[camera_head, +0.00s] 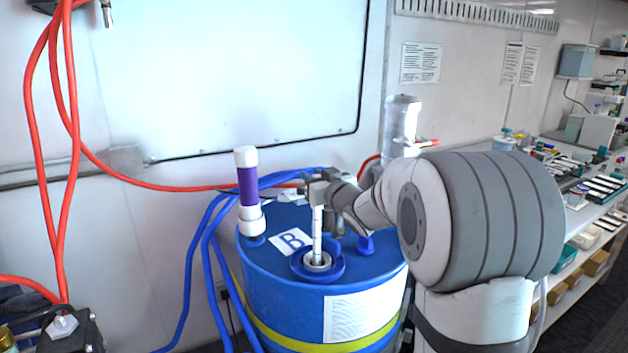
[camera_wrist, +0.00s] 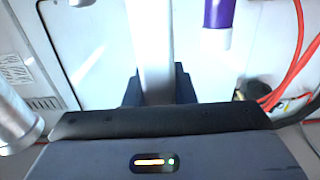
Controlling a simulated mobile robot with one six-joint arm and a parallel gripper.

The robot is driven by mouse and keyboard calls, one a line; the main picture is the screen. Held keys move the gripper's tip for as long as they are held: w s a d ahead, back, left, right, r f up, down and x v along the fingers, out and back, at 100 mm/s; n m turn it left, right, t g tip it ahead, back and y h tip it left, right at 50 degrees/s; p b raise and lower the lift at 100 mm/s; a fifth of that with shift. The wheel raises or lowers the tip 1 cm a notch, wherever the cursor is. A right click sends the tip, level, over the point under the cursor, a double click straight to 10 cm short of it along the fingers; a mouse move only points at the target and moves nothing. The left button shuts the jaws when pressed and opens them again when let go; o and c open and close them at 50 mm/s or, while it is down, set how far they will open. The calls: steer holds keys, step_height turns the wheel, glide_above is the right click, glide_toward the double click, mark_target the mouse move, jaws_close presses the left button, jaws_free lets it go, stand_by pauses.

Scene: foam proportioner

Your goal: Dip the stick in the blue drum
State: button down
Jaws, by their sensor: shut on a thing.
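The blue drum (camera_head: 275,290) stands in front of the wall, with a label marked B on its lid and a yellow band around its side. My gripper (camera_head: 318,182) is above the lid, shut on a white stick (camera_head: 317,225). The stick is upright, and its lower end is at the round opening (camera_head: 318,264) in the lid. How far it reaches inside is hidden. In the wrist view the stick (camera_wrist: 150,45) runs up between the dark fingers (camera_wrist: 155,88).
A purple and white tube (camera_head: 248,190) stands on the lid's left side; it also shows in the wrist view (camera_wrist: 217,14). Blue hoses (camera_head: 205,240) and red hoses (camera_head: 60,170) run at the left. A cluttered bench (camera_head: 607,207) is at the right.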

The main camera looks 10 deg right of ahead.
step_height(320, 180, up, 16)
steer(key=p, duration=1.2)
steer(key=shift+r+p, duration=0.25)
steer(key=shift+p, duration=0.05)
stand_by(0.3)
